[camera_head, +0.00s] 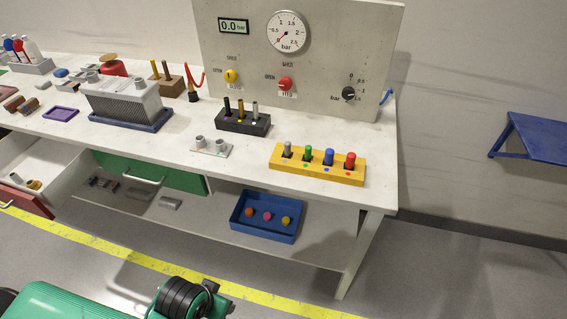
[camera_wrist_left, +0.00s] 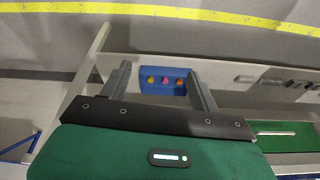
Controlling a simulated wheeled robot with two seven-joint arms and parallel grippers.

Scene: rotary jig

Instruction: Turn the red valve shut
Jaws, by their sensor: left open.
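The red valve (camera_head: 286,83) is a small round knob on the grey upright panel (camera_head: 340,45) at the back of the workbench. A label is on its left and another below it; its exact turn is too small to tell. A dial gauge (camera_head: 288,32) is above it, and a display (camera_head: 234,26) reads 0.0 bar. My left gripper (camera_wrist_left: 159,70) is open and empty in the left wrist view, far from the valve, with the bench's lower shelf beyond its fingers. My green arm shows at the bottom of the head view. My right gripper is out of view.
A yellow knob (camera_head: 231,76) and a black knob (camera_head: 349,93) flank the valve. On the bench before the panel stand a black holder (camera_head: 243,124) and a yellow rack (camera_head: 318,170) with upright pegs. A blue tray (camera_head: 240,227) sits on the lower shelf. Drawers at left stand open.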

